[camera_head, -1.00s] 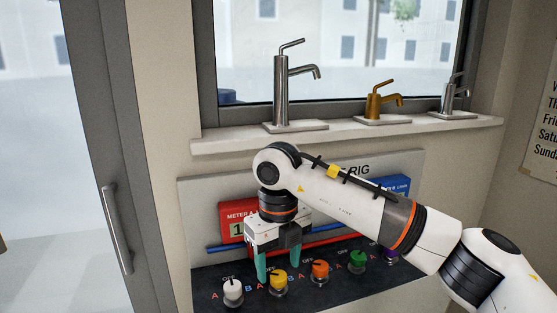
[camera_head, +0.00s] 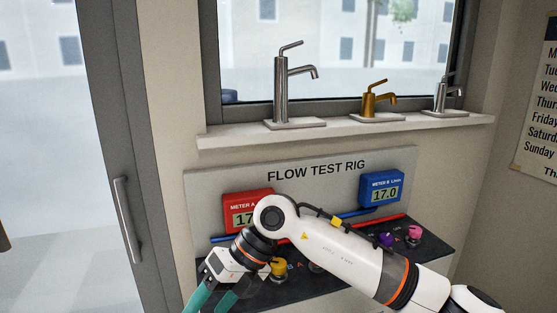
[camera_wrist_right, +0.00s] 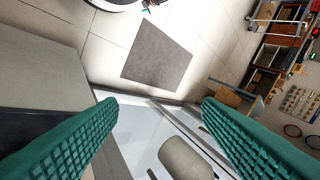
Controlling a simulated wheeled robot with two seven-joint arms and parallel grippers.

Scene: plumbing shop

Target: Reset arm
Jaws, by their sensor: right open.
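My right arm reaches in from the right in the head view. Its gripper (camera_head: 212,296) hangs at the lower left of the flow test rig (camera_head: 318,172), pointing down and left, partly cut off by the frame's bottom edge. In the right wrist view its two green fingers (camera_wrist_right: 158,125) stand wide apart with nothing between them. The yellow knob (camera_head: 278,267) is right beside the gripper's wrist. The purple knob (camera_head: 386,240) and pink knob (camera_head: 414,232) show beyond my arm. The other knobs are mostly hidden by the arm and gripper. My left gripper is out of view.
The red meter A (camera_head: 245,207) is partly covered by my arm; the blue meter B (camera_head: 381,189) reads 17.0. Several taps stand on the window sill (camera_head: 350,132). A door with a handle (camera_head: 128,218) is at left. The wrist view shows a grey floor mat (camera_wrist_right: 157,55).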

